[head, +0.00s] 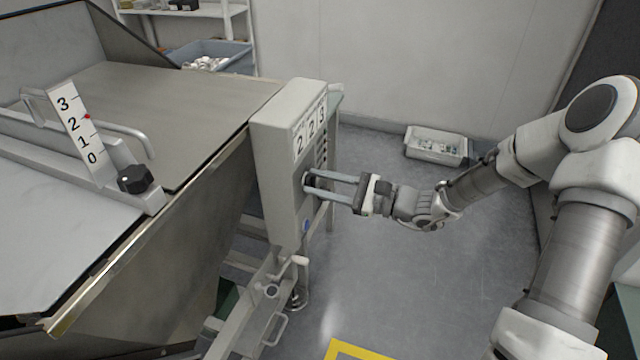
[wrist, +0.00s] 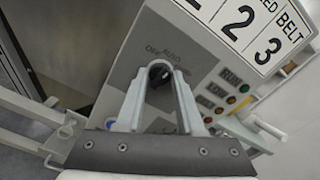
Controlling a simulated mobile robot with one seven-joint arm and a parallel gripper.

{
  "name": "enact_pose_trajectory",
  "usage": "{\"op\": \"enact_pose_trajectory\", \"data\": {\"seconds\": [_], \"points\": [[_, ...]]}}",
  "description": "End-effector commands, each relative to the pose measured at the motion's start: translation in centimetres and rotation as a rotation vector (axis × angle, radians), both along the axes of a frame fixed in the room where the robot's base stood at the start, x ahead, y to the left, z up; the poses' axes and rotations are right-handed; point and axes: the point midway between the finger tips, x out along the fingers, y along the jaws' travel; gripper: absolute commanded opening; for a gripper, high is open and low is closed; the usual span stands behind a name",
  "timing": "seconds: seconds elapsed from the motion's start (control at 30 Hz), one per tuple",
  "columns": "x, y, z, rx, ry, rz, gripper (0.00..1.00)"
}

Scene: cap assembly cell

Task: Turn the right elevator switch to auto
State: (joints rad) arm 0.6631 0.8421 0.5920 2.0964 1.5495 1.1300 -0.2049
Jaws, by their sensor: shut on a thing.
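The black rotary switch (wrist: 160,76) is on the face of the grey control box (head: 276,150). In the wrist view the words AUTO and OFF are printed just above it. My gripper (head: 314,181) reaches in from the right, and its two fingers are shut on the switch, one on each side. The fingertips also show in the wrist view (wrist: 160,66), close to the panel. The fingers cover much of the switch, and I cannot tell which word it points at.
Number plates (head: 311,130) and small coloured lamps (wrist: 238,94) are on the same panel. A blue button (head: 306,226) sits below the switch. A metal hopper (head: 150,110) stands left. A white bin (head: 436,151) is on open floor behind.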

Motion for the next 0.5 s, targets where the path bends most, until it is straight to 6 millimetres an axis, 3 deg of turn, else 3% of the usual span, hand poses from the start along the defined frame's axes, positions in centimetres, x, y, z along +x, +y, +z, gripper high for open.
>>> {"op": "enact_pose_trajectory", "data": {"seconds": [0.5], "points": [[-0.04,-0.03,-0.01,-0.037,-0.100,0.001,0.00]]}}
